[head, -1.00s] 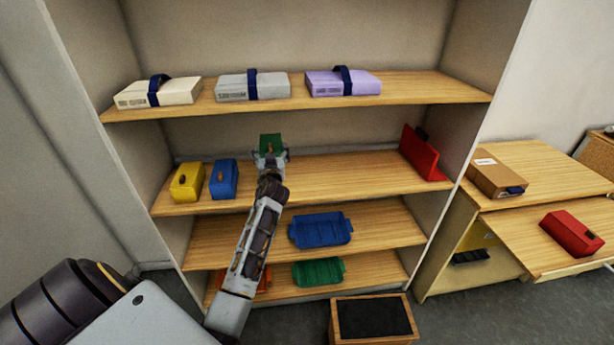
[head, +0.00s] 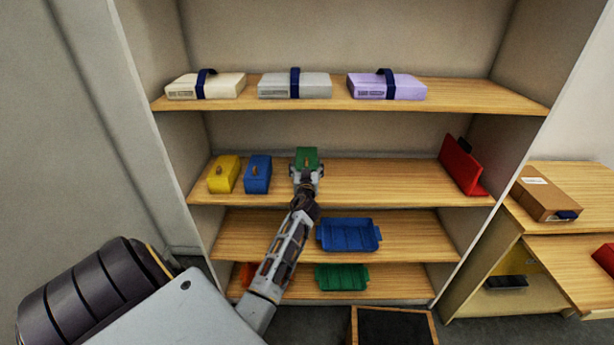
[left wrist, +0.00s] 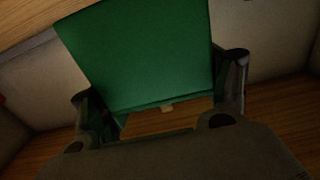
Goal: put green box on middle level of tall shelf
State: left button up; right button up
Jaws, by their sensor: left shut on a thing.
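The green box (head: 306,156) is at the second board from the top of the tall shelf (head: 400,180), just right of the blue box (head: 257,174) and the yellow box (head: 223,174). My left gripper (head: 306,174) is shut on the green box from the front. In the left wrist view the green box (left wrist: 140,55) fills the upper middle, between the two fingers of the left gripper (left wrist: 165,100). I cannot tell whether the box touches the board. My right gripper does not show.
Cream, grey and lilac cases (head: 387,86) lie on the top board. A red object (head: 460,166) leans at the right end of the middle board. Blue (head: 348,235) and green (head: 342,277) trays sit lower. A side table (head: 570,205) stands right; a black-topped wooden box (head: 393,327) is on the floor.

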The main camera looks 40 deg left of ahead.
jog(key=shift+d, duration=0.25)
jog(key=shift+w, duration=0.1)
pick_arm(q)
jog(key=shift+f+b, duration=0.4)
jog(key=shift+f, duration=1.45)
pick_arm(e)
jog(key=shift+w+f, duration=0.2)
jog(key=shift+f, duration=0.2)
pick_arm(q)
jog(key=shift+f, duration=0.1)
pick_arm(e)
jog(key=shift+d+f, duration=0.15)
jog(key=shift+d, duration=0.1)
pick_arm(q)
jog(key=o, duration=1.1)
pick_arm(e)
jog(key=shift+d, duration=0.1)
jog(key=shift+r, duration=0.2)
